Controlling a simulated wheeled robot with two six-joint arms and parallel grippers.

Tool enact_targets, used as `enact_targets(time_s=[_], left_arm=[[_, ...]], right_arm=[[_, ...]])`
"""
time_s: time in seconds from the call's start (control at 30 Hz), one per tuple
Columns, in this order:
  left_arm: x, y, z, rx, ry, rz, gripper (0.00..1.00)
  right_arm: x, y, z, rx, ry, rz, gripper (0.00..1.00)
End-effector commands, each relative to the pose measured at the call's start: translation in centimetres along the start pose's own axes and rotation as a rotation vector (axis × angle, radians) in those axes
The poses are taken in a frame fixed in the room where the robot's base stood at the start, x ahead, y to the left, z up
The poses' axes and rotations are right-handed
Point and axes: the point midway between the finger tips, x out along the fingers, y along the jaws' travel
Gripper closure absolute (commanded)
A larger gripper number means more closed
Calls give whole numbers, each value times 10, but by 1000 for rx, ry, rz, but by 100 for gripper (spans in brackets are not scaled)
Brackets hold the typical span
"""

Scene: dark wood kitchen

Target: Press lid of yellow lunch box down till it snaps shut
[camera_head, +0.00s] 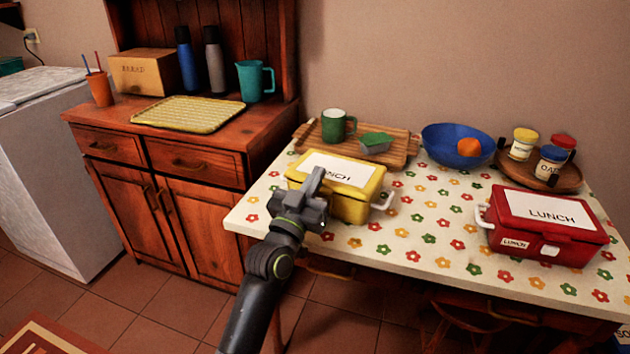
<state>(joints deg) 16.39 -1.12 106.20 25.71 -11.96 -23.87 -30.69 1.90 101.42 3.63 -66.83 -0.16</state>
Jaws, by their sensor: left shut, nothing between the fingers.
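The yellow lunch box (365,207) stands upright on the flowered table (420,250), near its left end. Its yellow lid (366,174) carries a white LUNCH label and lies over the box; I cannot tell if it is fully latched. My left gripper (316,184) is shut and empty. It is in front of the box's left part and hides some of the label and front wall. I cannot tell whether it touches the lid. My right gripper does not show.
A red lunch box (545,240) stands at the table's right. Behind are a wooden tray (398,158) with a green mug (334,125), a blue bowl (440,150) holding an orange, and a round tray (570,183) with jars. The table's middle front is clear.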

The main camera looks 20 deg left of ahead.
Motion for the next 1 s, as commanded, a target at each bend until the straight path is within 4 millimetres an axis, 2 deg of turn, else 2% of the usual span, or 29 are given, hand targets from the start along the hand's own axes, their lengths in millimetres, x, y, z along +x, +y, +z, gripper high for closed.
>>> enact_targets(time_s=[0.33,0.53,0.7,1.0], left_arm=[[-54,0,3,-2,-1,-2,100],[-87,0,2,-1,-1,-2,100],[-99,0,0,-2,-1,0,100],[-100,0,-2,-1,-1,0,100]], right_arm=[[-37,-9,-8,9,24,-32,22],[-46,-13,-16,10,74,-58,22],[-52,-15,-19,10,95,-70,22],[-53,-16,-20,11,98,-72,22]])
